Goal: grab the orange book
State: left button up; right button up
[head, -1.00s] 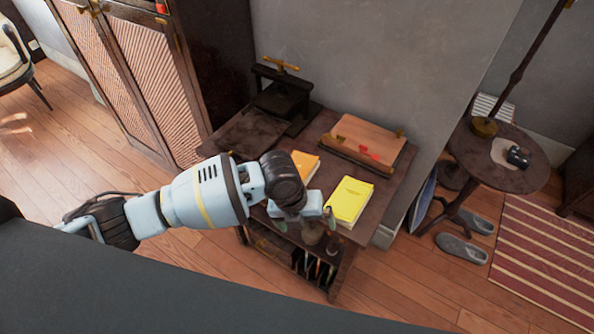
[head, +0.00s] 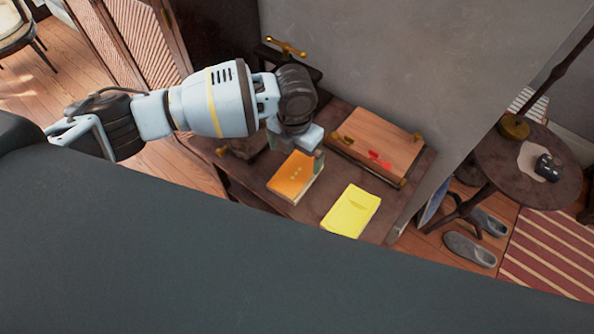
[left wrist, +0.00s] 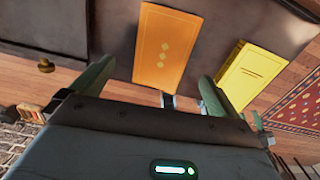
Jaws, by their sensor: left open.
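The orange book (head: 293,180) lies flat on the dark wooden table, left of a yellow book (head: 350,211). My left gripper (head: 312,155) is at the far right edge of the orange book in the head view, with its hand covering the table behind it. In the left wrist view the orange book (left wrist: 166,48) shows beyond and between the two spread green fingers of the left gripper (left wrist: 153,88). The left gripper is open with nothing between its fingers. The gap between fingers and book is hard to judge. My right gripper is not in view.
The yellow book (left wrist: 252,76) lies close to the right finger in the left wrist view. A wooden box (head: 378,147) with brass fittings stands behind the books. A brass-handled press (head: 285,48) stands farther back. A round side table (head: 530,175) is at the right.

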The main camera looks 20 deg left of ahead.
aim_at(296, 174)
pick_arm(q)
jog(key=shift+f, duration=1.2)
jog(key=shift+s+d+f, duration=0.1)
jog(key=shift+s+f, duration=0.05)
jog(key=shift+f, duration=2.4)
jog(key=shift+c, duration=0.4)
jog(key=c, duration=0.9)
